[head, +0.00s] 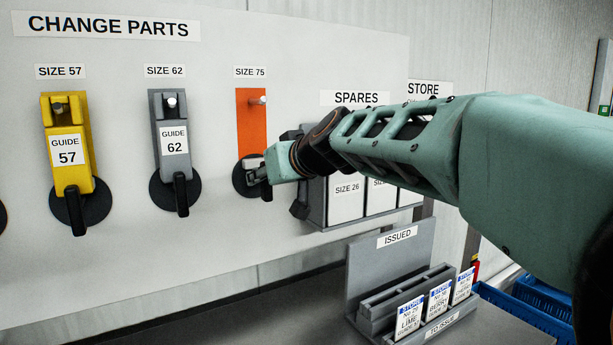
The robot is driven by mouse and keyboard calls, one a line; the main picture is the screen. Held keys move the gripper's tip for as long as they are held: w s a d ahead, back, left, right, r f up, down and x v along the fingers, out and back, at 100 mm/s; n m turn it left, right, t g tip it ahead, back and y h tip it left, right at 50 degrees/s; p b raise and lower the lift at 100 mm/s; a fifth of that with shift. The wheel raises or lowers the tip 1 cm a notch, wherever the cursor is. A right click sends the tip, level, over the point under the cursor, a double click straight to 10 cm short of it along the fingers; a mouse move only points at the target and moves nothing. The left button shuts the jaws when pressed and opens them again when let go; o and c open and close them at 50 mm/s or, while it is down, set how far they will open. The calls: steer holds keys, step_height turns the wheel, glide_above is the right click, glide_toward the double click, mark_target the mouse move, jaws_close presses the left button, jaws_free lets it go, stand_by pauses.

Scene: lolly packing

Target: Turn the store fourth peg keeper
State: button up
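A black round keeper (240,178) sits on the white board below the SIZE 75 label, at the foot of an orange panel (250,125). A bare metal peg (258,100) sticks out of that panel, with no guide on it. My gripper (257,173) reaches in from the right, and its tip overlaps the keeper disc. The keeper's handle is largely hidden behind the gripper. I cannot tell whether the fingers are open or shut, or whether they touch the handle.
Yellow guide 57 (63,115) and grey guide 62 (170,120) hang to the left, keeper handles below them pointing down. Another keeper edge (2,217) shows at far left. Grey SPARES bins (313,190) stand beside the gripper. Below is an ISSUED rack (377,267) with several cards.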

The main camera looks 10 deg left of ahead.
jaws_close()
